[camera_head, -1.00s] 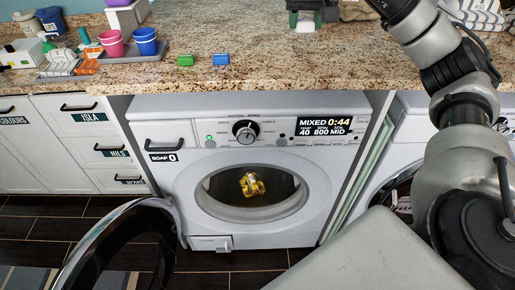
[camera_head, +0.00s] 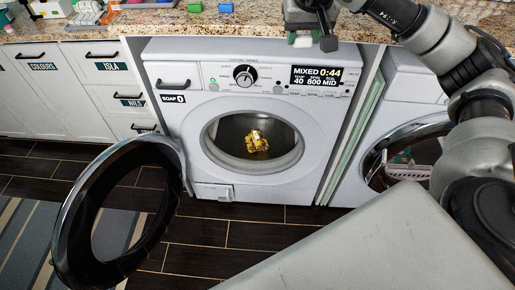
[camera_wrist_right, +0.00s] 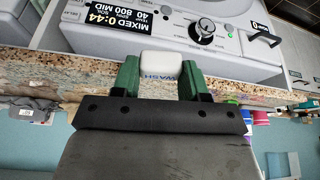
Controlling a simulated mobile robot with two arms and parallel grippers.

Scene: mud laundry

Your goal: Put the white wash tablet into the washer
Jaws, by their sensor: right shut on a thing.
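The white wash tablet (camera_wrist_right: 160,64), marked WASH, is held between the green fingers of my right gripper (camera_wrist_right: 158,78) in the right wrist view. In the head view the right gripper (camera_head: 303,39) hangs near the counter's front edge, above the washer's display, with the tablet (camera_head: 303,42) a small white patch between its fingers. The white washer (camera_head: 180,122) stands under the counter. Its round door (camera_head: 68,235) is swung wide open to the left. A yellow bundle (camera_head: 257,141) lies inside the drum opening. My left gripper is not in view.
The granite counter (camera_head: 225,27) runs above the washer. A second machine (camera_head: 400,92) stands to the right with an open round mouth and a pale basket in it. White cabinets (camera_head: 80,85) stand to the left. Dark floor (camera_head: 230,235) lies in front, with a striped rug (camera_head: 30,230).

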